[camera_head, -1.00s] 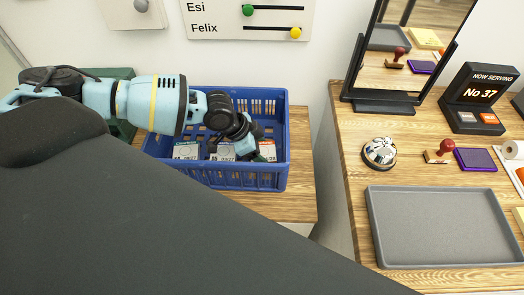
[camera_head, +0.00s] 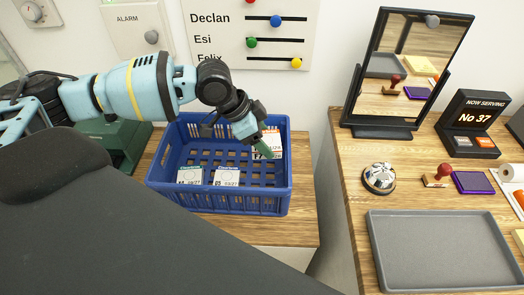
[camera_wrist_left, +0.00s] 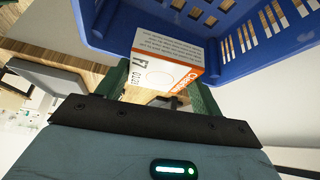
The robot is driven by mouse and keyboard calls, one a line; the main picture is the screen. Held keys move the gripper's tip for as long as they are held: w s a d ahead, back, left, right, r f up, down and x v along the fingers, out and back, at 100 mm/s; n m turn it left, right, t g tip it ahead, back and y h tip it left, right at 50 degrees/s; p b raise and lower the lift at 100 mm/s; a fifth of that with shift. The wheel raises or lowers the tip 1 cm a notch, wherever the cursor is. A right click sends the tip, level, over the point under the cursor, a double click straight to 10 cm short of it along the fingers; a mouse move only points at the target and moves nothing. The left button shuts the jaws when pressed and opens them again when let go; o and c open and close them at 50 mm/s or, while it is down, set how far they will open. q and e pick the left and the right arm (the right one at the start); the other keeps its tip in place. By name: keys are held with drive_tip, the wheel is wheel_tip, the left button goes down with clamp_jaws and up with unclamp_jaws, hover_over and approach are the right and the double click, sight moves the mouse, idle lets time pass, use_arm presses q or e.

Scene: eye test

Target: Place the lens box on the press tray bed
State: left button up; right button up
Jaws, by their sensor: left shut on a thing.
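A white lens box with an orange band (camera_head: 276,146) is between the fingers of my left gripper (camera_head: 263,150), at the right part of the blue crate (camera_head: 235,203). My left gripper is shut on this box. No part is labelled as the press tray bed; a dark green device (camera_head: 128,140) stands left of the crate, partly hidden by my arm. My right gripper is not in view.
On the right desk are an empty grey tray (camera_head: 440,250), a bell (camera_head: 379,178), a stamp (camera_head: 437,177), a purple pad (camera_head: 472,182) and a mirror (camera_head: 405,70).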

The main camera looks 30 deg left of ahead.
sight(272, 139)
use_arm(q)
drive_tip(key=shift+r, duration=1.55)
